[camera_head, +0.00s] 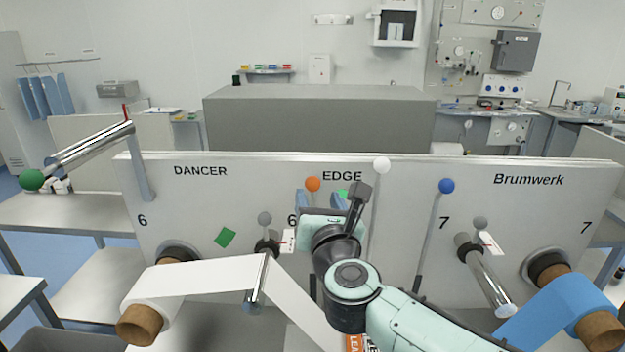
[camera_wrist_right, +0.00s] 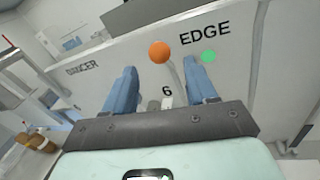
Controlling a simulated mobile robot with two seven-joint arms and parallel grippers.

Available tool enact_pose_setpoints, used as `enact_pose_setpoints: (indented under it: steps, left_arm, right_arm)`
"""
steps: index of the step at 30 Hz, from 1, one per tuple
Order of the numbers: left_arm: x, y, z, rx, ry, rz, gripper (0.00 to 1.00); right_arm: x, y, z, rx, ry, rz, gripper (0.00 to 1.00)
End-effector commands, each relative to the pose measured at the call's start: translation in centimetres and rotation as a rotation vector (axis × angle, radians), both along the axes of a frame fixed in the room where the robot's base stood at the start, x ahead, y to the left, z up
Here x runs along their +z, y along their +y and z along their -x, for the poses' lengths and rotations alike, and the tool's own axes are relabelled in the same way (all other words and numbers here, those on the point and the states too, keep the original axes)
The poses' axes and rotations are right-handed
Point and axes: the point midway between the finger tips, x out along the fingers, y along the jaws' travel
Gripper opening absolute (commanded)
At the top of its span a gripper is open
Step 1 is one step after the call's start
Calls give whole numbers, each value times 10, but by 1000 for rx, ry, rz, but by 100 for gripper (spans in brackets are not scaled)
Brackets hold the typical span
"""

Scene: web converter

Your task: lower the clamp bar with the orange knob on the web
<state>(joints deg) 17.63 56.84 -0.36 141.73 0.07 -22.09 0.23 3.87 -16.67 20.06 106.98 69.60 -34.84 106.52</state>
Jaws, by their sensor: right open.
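The orange knob (camera_head: 313,184) stands near the top of the machine's front panel, left of the word EDGE. It also shows in the right wrist view (camera_wrist_right: 159,52), beyond and between my right fingertips. The clamp bar under it is mostly hidden by my right arm and gripper. My right gripper (camera_head: 322,200) is open with blue fingers; in the right wrist view its fingers (camera_wrist_right: 165,78) are apart with nothing between them. The white web (camera_head: 215,275) runs from a roll at the left over a metal roller (camera_head: 257,283) and down to the right. My left gripper is not in view.
A white knob (camera_head: 381,165) and a blue knob (camera_head: 447,186) stand on levers right of my gripper. A metal dancer arm with a green knob (camera_head: 31,179) sticks out at left. A blue web (camera_head: 550,312) and roll are at right. A grey box (camera_head: 320,115) stands behind the panel.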

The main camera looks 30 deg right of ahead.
Motion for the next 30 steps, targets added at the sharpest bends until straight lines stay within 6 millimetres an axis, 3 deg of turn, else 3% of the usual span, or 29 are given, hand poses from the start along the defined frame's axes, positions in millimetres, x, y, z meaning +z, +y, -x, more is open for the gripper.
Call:
enact_pose_setpoints:
  steps: [3, 9, 23, 28, 30]
  left_arm:
    - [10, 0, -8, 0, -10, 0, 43]
    - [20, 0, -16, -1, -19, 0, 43]
    - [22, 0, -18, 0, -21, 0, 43]
    - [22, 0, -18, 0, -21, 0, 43]
    - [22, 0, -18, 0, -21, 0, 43]
  right_arm:
    - [3, -9, -25, 0, 0, -1, 57]
    - [2, -19, -53, 0, -1, 1, 57]
    - [0, -23, -64, 0, 0, 1, 57]
    - [0, -23, -63, 0, 0, 1, 1]
    - [0, -23, -63, 0, -1, 1, 0]
